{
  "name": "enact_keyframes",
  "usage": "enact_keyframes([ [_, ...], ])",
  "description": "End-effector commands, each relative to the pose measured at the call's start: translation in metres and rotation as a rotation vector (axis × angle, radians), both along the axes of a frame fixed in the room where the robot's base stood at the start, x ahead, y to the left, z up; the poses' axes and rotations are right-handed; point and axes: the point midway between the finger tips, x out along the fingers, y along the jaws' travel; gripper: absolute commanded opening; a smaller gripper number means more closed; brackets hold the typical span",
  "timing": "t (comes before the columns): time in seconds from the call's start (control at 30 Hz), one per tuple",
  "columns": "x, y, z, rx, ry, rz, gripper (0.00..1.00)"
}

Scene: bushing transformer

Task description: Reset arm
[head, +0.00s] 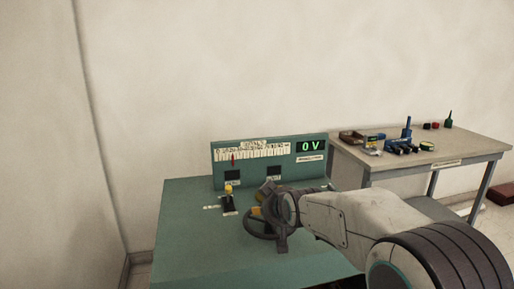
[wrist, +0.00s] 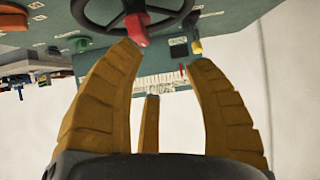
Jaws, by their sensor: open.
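My gripper (head: 262,210) is over the green console (head: 180,235) in the head view, its arm reaching in from the lower right. In the wrist view the yellow fingers of my gripper (wrist: 162,62) are spread open with nothing between them. A dark handwheel (head: 251,230) lies by the fingers; it also shows at the top of the wrist view (wrist: 100,26), with a red handle (wrist: 136,28) close to one fingertip. I cannot tell whether they touch. My gripper and wrist hide part of the wheel in the head view.
A lever with a yellow knob (head: 228,189) stands left of the wheel. The console's upright panel has a scale with a red pointer (head: 233,160) and a display (head: 311,146) reading 0 V. A table (head: 465,150) with tools stands at right. The wall behind is bare.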

Motion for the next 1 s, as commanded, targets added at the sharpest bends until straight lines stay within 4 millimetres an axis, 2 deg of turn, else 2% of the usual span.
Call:
enact_keyframes([
  [0.03, -0.024, -0.020, 0.010, -0.007, 0.043, -0.026, 0.47],
  [0.1, -0.059, -0.042, 0.011, -0.018, 0.116, -0.059, 0.47],
  [0.17, -0.090, -0.060, 0.011, -0.026, 0.177, -0.087, 0.47],
  [0.3, -0.167, -0.097, 0.006, -0.040, 0.319, -0.151, 0.47],
  [0.5, -0.268, -0.129, -0.011, -0.049, 0.499, -0.231, 0.47],
  [0.6, -0.308, -0.138, -0.020, -0.049, 0.570, -0.261, 0.47],
  [0.7, -0.338, -0.143, -0.027, -0.050, 0.621, -0.283, 0.47],
  [0.8, -0.357, -0.146, -0.033, -0.049, 0.659, -0.296, 0.47],
  [1.0, -0.373, -0.148, -0.038, -0.049, 0.687, -0.309, 0.47],
])
